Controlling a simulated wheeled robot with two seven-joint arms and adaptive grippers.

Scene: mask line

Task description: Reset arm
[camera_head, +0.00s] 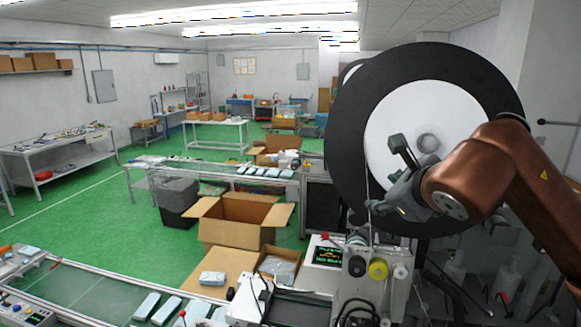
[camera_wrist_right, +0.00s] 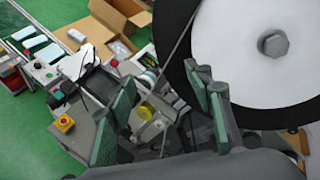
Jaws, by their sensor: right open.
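My right arm reaches in from the right in the head view, and its right gripper (camera_head: 386,178) is raised in front of a large black-and-white reel (camera_head: 345,150). The gripper is open and empty. In the right wrist view the spread green-padded fingers of the right gripper (camera_wrist_right: 162,100) frame the machine below. The reel (camera_wrist_right: 285,70) fills the upper right there, with its grey hub showing. I cannot tell whether a finger touches the reel or the thin strand running down from it. My left gripper is not in view.
Below the gripper stands a machine with yellow and white rollers (camera_head: 378,269). An open cardboard box (camera_head: 235,222) is left of it. A conveyor (camera_head: 90,290) carries pale blue packs (camera_head: 147,306) at the front.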

